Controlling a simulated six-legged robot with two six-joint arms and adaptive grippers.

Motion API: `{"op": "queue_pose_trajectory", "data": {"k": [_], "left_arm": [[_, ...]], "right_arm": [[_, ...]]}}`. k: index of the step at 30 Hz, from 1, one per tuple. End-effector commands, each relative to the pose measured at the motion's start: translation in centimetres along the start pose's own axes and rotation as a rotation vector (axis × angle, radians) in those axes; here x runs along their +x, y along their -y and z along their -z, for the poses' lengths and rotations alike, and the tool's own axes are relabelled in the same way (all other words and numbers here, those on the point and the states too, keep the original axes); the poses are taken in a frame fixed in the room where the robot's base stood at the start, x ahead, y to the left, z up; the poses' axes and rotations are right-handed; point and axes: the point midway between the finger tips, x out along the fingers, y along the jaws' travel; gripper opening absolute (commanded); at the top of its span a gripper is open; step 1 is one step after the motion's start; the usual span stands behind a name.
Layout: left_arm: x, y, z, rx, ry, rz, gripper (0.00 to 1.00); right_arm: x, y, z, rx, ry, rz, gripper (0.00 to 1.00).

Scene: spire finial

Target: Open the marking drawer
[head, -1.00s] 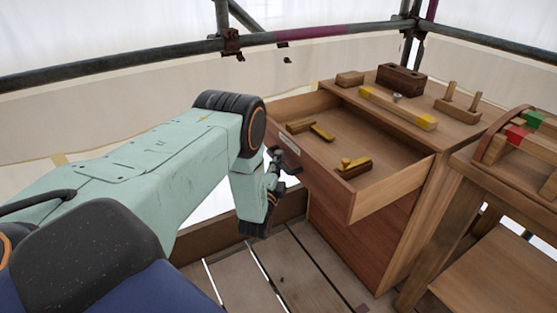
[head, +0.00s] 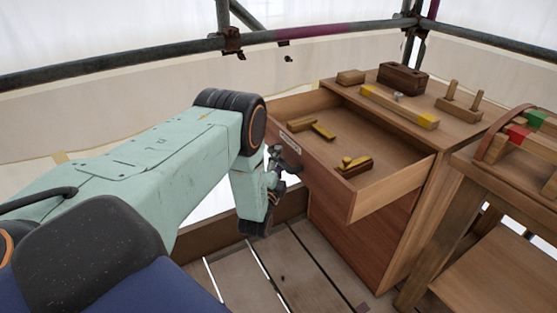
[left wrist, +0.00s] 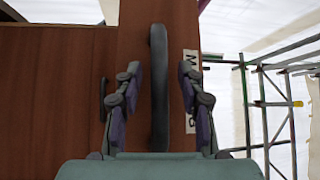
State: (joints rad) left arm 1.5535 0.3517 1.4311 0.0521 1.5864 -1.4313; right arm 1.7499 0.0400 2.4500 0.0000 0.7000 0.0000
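The marking drawer (head: 395,192) stands pulled well out of the wooden cabinet, and its inside shows in the head view. Its front carries a pale label (head: 290,141), which also shows in the left wrist view (left wrist: 190,115) beside the dark bar handle (left wrist: 158,90). My left gripper (head: 284,165) is at the drawer front. In the left wrist view my left gripper (left wrist: 160,88) has its fingers apart on both sides of the handle, with a gap on each side. In the head view the handle is mostly hidden by the gripper. My right gripper is not in view.
Several small wood and brass tools (head: 355,167) lie in the drawer. The cabinet top (head: 400,95) holds a yellow-ended bar and blocks. A wooden bench (head: 500,160) stands at the right. Scaffold rails (head: 150,63) run behind. Plank floor (head: 290,270) lies below.

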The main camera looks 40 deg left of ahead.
Motion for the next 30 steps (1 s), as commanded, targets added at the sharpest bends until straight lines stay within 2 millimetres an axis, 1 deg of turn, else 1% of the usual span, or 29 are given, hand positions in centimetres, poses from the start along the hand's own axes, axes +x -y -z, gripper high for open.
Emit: {"op": "queue_pose_trajectory", "data": {"k": [5, 8, 15, 21, 25, 30], "left_arm": [[-0.6, -0.1, 0.0, 0.000, 0.000, -0.003, 0.39], [-1.9, -0.1, 0.0, 0.000, 0.000, -0.005, 0.39], [-6.9, -0.1, 0.1, 0.001, -0.001, -0.006, 0.39], [-10.3, -0.1, 0.0, 0.000, 0.000, -0.004, 0.39], [-11.5, 0.0, 0.0, 0.000, 0.000, -0.001, 0.39], [-12.0, 0.0, 0.0, 0.000, 0.000, 0.001, 0.39]], "right_arm": [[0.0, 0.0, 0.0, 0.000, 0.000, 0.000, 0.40], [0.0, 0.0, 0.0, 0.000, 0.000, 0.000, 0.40], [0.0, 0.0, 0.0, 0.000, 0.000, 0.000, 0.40], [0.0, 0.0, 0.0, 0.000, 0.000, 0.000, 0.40], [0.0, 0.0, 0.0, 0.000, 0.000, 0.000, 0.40], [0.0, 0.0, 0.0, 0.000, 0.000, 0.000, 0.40]]}}
